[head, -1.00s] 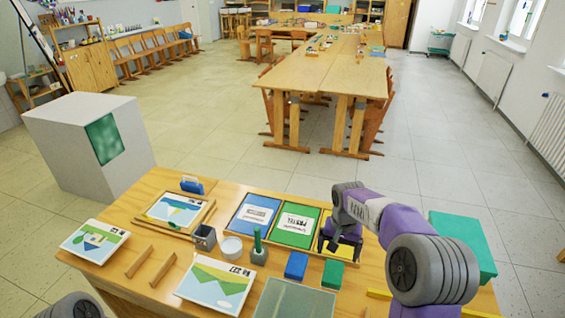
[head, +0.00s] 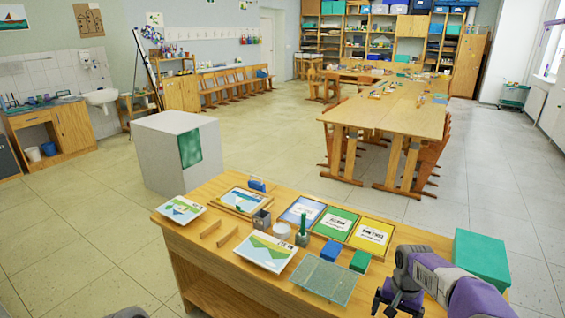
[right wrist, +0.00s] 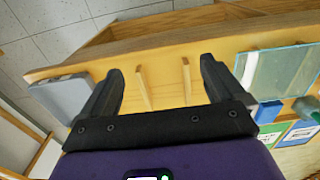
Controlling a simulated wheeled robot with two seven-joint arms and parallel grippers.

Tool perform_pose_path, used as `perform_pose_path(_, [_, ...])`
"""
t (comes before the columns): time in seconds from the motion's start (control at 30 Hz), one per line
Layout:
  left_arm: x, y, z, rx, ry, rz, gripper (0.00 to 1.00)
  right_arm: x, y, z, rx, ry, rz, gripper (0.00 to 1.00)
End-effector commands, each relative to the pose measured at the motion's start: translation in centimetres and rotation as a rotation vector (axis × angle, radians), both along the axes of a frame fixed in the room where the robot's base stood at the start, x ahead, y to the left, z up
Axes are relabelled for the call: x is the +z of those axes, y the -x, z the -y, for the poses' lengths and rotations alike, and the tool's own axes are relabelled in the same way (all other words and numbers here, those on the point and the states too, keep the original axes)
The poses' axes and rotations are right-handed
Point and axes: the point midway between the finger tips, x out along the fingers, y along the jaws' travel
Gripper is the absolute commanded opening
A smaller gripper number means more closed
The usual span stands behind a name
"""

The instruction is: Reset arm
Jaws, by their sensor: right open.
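My right gripper (head: 395,298) is open and empty at the lower right of the head view, off the front right part of the wooden table (head: 225,262). Its spread fingers (right wrist: 160,82) also show in the right wrist view, with nothing between them but the view of the table behind. My left gripper is out of view; only a dark bit of my left arm shows at the bottom edge.
Blue (head: 302,211), green (head: 335,222) and yellow (head: 371,236) pads lie in a row. A blue block (head: 331,250), green block (head: 360,261), glass-like plate (head: 324,280) and teal box (head: 481,257) are near my right arm.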

Motion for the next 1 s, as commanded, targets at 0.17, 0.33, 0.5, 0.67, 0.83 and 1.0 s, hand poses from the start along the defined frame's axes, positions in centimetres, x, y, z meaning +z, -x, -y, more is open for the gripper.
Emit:
perform_pose_path(0.17, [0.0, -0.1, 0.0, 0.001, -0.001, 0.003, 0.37, -5.6, 0.6, -2.7, 0.074, -0.051, -0.006, 0.96])
perform_pose_path(0.33, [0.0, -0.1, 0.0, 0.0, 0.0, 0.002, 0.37, -10.9, 2.0, -5.4, 0.138, -0.105, 0.003, 0.96])
perform_pose_path(0.5, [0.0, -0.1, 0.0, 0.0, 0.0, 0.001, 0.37, -17.2, 5.1, -9.1, 0.206, -0.178, 0.014, 0.96])
perform_pose_path(0.67, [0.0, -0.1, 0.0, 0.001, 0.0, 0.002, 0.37, -23.6, 11.3, -14.0, 0.263, -0.269, 0.033, 0.96])
perform_pose_path(0.83, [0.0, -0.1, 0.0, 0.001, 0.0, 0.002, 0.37, -26.9, 18.0, -17.8, 0.292, -0.326, 0.06, 0.96])
perform_pose_path(1.0, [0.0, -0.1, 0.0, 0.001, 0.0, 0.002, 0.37, -27.6, 21.5, -19.4, 0.304, -0.343, 0.08, 0.96])
